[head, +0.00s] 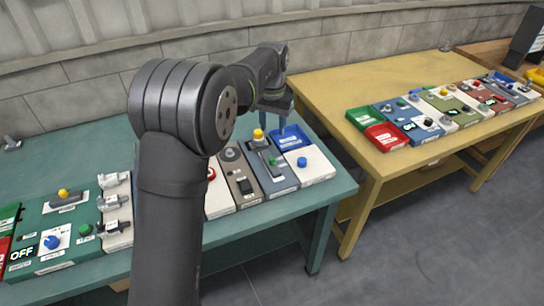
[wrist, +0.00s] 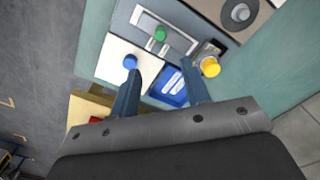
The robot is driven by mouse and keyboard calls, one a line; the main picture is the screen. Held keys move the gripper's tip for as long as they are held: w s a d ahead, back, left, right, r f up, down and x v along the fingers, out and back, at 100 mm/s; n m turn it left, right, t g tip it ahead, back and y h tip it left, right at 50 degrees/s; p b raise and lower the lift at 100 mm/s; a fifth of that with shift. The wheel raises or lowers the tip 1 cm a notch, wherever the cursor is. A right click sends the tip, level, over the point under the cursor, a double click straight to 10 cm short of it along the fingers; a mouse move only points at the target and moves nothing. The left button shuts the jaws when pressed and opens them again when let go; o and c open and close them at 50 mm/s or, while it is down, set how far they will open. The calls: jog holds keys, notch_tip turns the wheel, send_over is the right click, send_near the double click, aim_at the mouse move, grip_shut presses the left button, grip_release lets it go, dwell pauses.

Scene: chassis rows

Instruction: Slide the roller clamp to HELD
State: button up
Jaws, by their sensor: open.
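A grey-blue panel (head: 280,184) on the teal table carries a grey block with a yellow knob (head: 258,134) at its far end and a green knob (head: 272,160). In the wrist view, the yellow knob (wrist: 210,67) is right of the fingers, and the green knob (wrist: 159,34) is by a pale-outlined slot (wrist: 183,36). I cannot tell for sure which part is the roller clamp, and no HELD mark is readable. My gripper (head: 272,128) is above the panel's far end, open and empty; its spread fingers (wrist: 163,76) show in the wrist view.
A blue tray (head: 304,135) and a white panel with a blue button (head: 302,162) lie right of the panel. A brown panel (head: 238,183) is left. A yellow table (head: 330,90) with more panels stands beyond a gap at right.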

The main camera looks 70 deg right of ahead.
aim_at(272, 158)
notch_tip(272, 158, down, 13)
jog(key=shift+f, duration=0.1)
dwell(0.3)
grip_shut()
